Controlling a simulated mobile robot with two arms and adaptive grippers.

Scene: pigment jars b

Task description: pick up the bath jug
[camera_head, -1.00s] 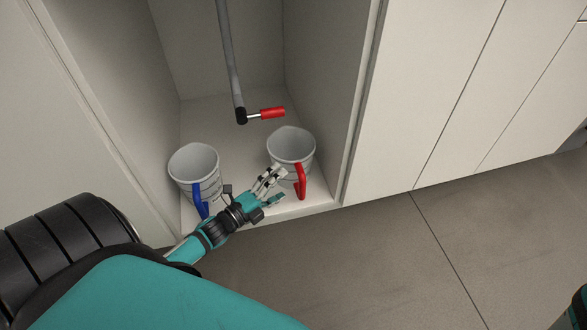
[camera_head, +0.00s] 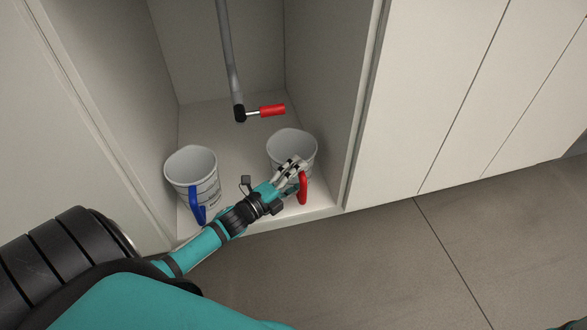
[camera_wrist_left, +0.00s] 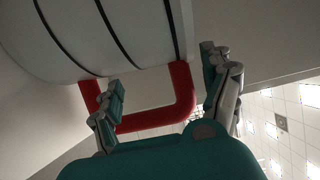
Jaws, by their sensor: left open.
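Two white jugs stand upright on the cabinet floor in the head view. The jug with the red handle (camera_head: 291,146) is on the right, and the jug with the blue handle (camera_head: 190,165) is on the left. Which one is meant by the bath jug, I cannot tell. My left gripper (camera_head: 297,172) is open at the red handle (camera_head: 303,188). In the left wrist view the red handle (camera_wrist_left: 155,117) lies between the spread fingers of my left gripper (camera_wrist_left: 168,95), and the jug's banded wall (camera_wrist_left: 90,35) is beyond. My right gripper is not in view.
A grey pipe (camera_head: 228,55) with a red-handled valve (camera_head: 272,110) hangs above the jugs. The cabinet's side walls stand close on both sides. Closed panels (camera_head: 430,80) are on the right, and the floor (camera_head: 370,265) in front is clear.

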